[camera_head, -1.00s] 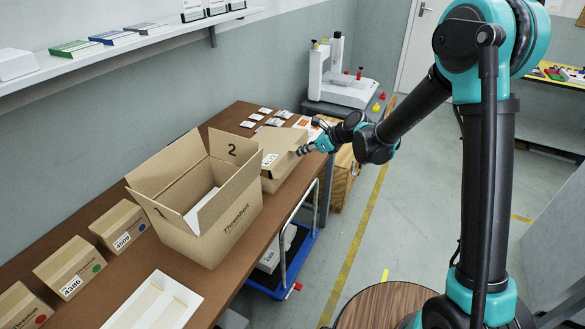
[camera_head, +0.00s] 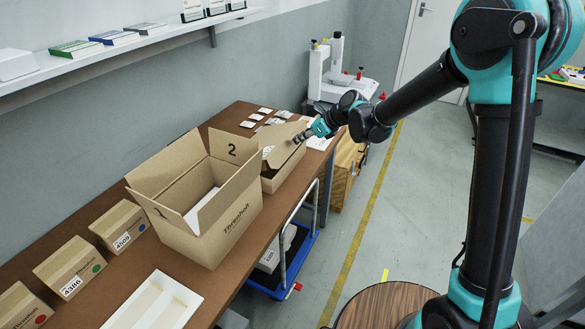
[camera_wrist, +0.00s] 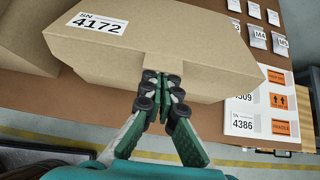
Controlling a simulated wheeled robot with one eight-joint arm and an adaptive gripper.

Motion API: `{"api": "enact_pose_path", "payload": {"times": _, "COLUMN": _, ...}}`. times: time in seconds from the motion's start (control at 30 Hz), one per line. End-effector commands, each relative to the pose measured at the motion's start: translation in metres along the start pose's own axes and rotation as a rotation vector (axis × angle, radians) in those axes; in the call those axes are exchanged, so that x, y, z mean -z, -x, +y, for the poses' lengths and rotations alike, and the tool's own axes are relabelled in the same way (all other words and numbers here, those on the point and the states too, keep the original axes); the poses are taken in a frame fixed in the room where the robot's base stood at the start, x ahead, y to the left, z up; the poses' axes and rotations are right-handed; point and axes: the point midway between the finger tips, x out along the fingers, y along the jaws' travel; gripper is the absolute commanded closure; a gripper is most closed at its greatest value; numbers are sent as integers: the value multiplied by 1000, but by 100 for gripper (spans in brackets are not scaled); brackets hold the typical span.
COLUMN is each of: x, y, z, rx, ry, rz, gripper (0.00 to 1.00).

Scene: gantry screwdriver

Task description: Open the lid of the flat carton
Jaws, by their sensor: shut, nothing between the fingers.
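The flat carton (camera_head: 282,178) stands on the brown bench behind the large open box. Its lid (camera_head: 286,145) is partly raised and tilted, with a dark gap beneath it. In the wrist view the brown lid (camera_wrist: 190,38) fills the upper middle and has a white label reading SN 4172 (camera_wrist: 97,23). My gripper (camera_head: 300,138) is at the free edge of the lid. In the wrist view its green and black fingers (camera_wrist: 161,82) are together with nothing between them, at the lid's front edge by a small tab. The carton's inside is mostly hidden.
A large open box (camera_head: 215,215) marked 2 stands close beside the carton. Smaller cartons (camera_head: 70,267) and a white tray (camera_head: 155,303) are nearer.

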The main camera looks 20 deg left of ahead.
Motion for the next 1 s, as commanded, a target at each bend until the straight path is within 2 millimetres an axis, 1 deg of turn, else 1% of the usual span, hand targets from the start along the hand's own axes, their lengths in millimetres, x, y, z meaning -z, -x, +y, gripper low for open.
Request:
{"api": "enact_pose_path", "payload": {"times": 0.13, "x": 0, "y": 0, "z": 0, "rx": 0, "ry": 0, "rz": 0, "gripper": 100}}
{"api": "enact_pose_path", "payload": {"times": 0.23, "x": -6, "y": 1, "z": 0, "rx": 0, "ry": 1, "rz": 7, "gripper": 100}}
{"api": "enact_pose_path", "payload": {"times": 0.5, "x": -33, "y": 10, "z": 0, "rx": -1, "ry": 2, "rz": 48, "gripper": 100}}
{"api": "enact_pose_path", "payload": {"times": 0.63, "x": -43, "y": 13, "z": 0, "rx": 0, "ry": 0, "rz": 64, "gripper": 100}}
{"api": "enact_pose_path", "payload": {"times": 0.77, "x": -46, "y": 14, "z": 0, "rx": 0, "ry": 0, "rz": 69, "gripper": 100}}
{"api": "enact_pose_path", "payload": {"times": 1.0, "x": -46, "y": 14, "z": 0, "rx": 0, "ry": 0, "rz": 69, "gripper": 100}}
